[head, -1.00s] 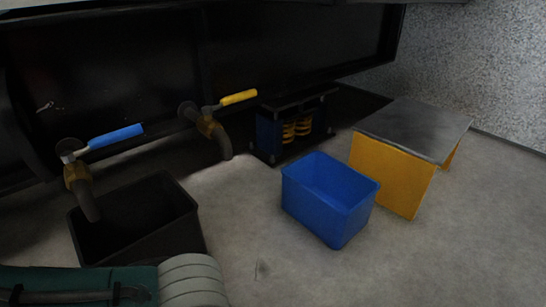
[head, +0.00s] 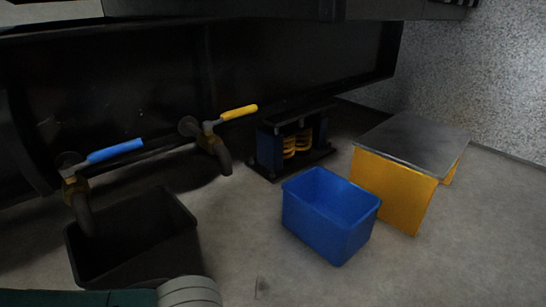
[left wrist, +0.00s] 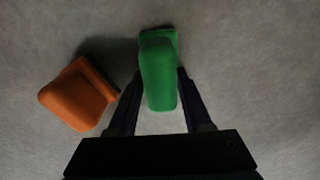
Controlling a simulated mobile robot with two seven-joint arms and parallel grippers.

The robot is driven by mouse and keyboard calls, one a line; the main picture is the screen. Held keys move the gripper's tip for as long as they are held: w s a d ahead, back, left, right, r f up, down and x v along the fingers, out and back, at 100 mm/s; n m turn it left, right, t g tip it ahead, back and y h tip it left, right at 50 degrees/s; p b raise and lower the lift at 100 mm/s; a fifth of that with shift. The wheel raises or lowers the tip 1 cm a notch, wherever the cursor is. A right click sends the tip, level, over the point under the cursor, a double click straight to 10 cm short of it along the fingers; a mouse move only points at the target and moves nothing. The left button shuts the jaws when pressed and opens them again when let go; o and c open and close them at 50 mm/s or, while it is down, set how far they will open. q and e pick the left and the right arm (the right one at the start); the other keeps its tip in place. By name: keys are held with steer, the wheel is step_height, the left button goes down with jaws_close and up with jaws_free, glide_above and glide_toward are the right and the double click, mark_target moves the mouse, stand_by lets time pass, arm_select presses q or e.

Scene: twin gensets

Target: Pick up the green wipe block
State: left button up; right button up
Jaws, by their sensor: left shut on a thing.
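The green wipe block (left wrist: 158,75) is in the left wrist view, between the two dark fingers of my left gripper (left wrist: 160,100). My left gripper is shut on it. The block lies lengthwise along the fingers, and its far end reaches past the fingertips. I cannot tell whether it touches the floor. The block and the left gripper are not in the head view. My right gripper is in neither view.
An orange block (left wrist: 78,95) lies left of the green one. In the head view are a black bin (head: 135,240), a blue bin (head: 330,215), a yellow step with a grey top (head: 415,145), and valves with blue (head: 115,151) and yellow (head: 238,112) handles. Floor is clear at lower right.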

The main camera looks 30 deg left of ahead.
arm_select(q)
jaws_close()
step_height(320, 180, up, 20)
steer(key=p, duration=1.7)
